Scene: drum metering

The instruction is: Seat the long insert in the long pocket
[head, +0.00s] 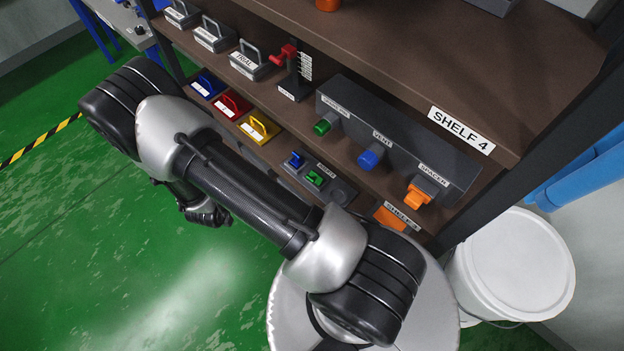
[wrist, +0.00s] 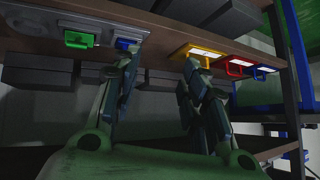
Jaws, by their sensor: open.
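A small blue piece (head: 295,160) and a small green piece (head: 315,178) sit side by side on a grey plate (head: 342,190) on the lower shelf. In the wrist view the green piece (wrist: 79,39) is at upper left and the blue piece (wrist: 126,44) is right of it. I cannot tell which piece is the long insert, nor make out the long pocket. My gripper (wrist: 160,66) is open and empty, its two fingers apart in front of the shelf edge. The left finger partly overlaps the blue piece in the picture. In the head view my fingers are not clear.
Blue (head: 207,86), red (head: 232,104) and yellow (head: 260,127) handled pieces line the shelf edge. Behind stand grey handled blocks (head: 250,66) and a dark panel (head: 395,140) with coloured knobs. A white bucket (head: 515,265) stands at right. Green floor is open at left.

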